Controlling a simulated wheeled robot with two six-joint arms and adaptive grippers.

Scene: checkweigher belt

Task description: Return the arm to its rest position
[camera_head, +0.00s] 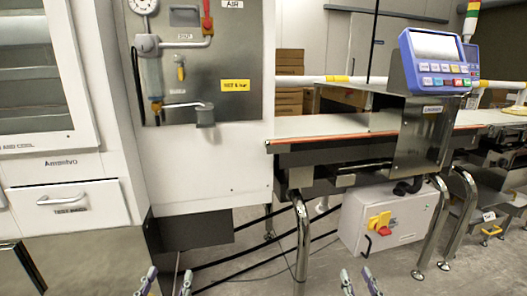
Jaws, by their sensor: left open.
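My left gripper (168,282) shows at the bottom edge of the head view, left of the middle. Its two fingertips are apart with nothing between them. My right gripper (358,282) shows at the bottom edge, right of the middle. Its two fingertips are also apart, with nothing seen between them. Only the tips of both grippers are in view; the arms are hidden below the frame. Both grippers appear in front of the floor and clear of the machine.
The checkweigher belt (335,127) runs across the right, with a blue display panel (437,62) above and metal legs (301,240) below. A grey control box (345,215) sits under it. A white cabinet (80,170) stands at left.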

